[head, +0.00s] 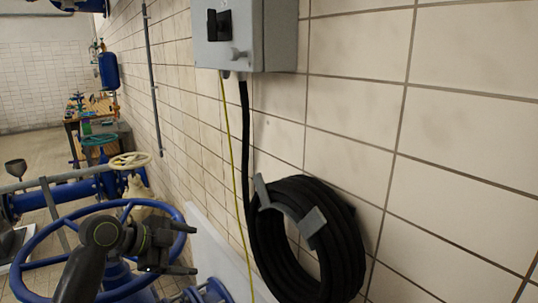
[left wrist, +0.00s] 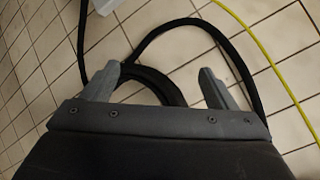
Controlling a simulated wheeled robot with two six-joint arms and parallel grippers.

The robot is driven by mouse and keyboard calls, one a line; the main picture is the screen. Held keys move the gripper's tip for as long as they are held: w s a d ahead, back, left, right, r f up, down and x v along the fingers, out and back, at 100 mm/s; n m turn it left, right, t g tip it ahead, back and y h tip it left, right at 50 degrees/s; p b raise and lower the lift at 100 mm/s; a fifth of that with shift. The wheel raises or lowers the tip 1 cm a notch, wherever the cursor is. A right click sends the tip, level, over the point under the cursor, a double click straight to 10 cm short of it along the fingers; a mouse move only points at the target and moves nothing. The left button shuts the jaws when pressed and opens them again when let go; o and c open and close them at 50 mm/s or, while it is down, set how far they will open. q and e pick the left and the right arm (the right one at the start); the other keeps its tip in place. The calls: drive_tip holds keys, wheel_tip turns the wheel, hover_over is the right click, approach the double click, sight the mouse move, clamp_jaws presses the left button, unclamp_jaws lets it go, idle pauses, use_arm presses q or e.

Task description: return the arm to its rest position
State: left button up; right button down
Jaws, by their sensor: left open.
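My left gripper (head: 182,262) is in the lower left of the head view, in front of a large blue handwheel (head: 20,273). Its two dark fingers point right and stand apart with nothing between them. In the left wrist view the two grey fingertips (left wrist: 157,84) are also spread and empty. Part of the black coiled hose (left wrist: 150,78) shows behind them there, apart from the fingers. My right gripper is not in either view.
A black hose coil (head: 305,240) hangs on the tiled wall at right. A grey switch box (head: 272,35) is above it, with a yellow cable (head: 231,140) running down. A cream handwheel (head: 130,160) sits on blue pipework. A cluttered workbench (head: 98,112) stands farther back.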

use_arm(q)
drive_tip(key=s+a+f+n+y, duration=0.25)
drive_tip(key=s+f+n, duration=0.25)
drive_tip(key=s+f, duration=0.45)
drive_tip(key=s+a+f+n+y, duration=0.25)
drive_tip(key=s+f+n, duration=0.25)
drive_tip(key=s+f, duration=0.45)
drive_tip(key=s+a+f+n+g+y, duration=0.1)
drive_tip(key=s+a+f+n+y, duration=0.15)
drive_tip(key=s, duration=0.45)
drive_tip(key=s+a+f+n+g+y, duration=0.1)
drive_tip(key=s+n, duration=0.3)
drive_tip(key=s, duration=0.2)
drive_tip(key=s+a+f+n+g+y, duration=0.1)
drive_tip(key=s+a+f+n+y, duration=0.15)
drive_tip(key=s, duration=0.45)
wheel_tip(320, 180, down, 23)
drive_tip(key=a+g+h, duration=0.1)
drive_tip(key=a, duration=0.1)
drive_tip(key=s+d+f+g, duration=0.1)
drive_tip(key=s+f, duration=1.4)
drive_tip(key=f, duration=0.1)
drive_tip(key=shift+d+f, duration=0.3)
drive_tip(key=shift+d, duration=0.05)
